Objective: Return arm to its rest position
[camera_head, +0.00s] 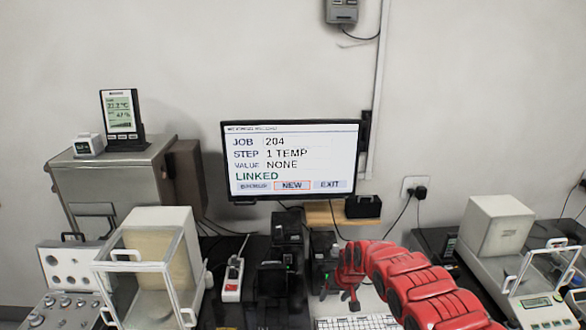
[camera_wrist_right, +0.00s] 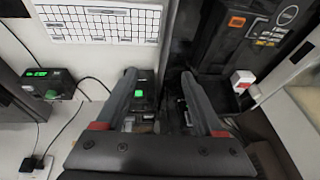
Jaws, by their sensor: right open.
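My right arm (camera_head: 405,285) is red and reaches in from the lower right of the head view. Its gripper (camera_head: 340,288) is above the table, in front of the black devices and beside the keyboard. In the right wrist view, the right gripper (camera_wrist_right: 160,78) has its two grey fingers apart with nothing held between them. A dark device with a green light shows beyond the fingers. My left arm and gripper are not in view.
A monitor (camera_head: 290,160) stands at the back. A white keyboard (camera_head: 355,322) lies near the arm. Glass-doored balances stand left (camera_head: 150,265) and right (camera_head: 515,250). A white-and-red power strip (camera_head: 233,280) and black devices (camera_head: 287,240) crowd the middle. Cables hang behind.

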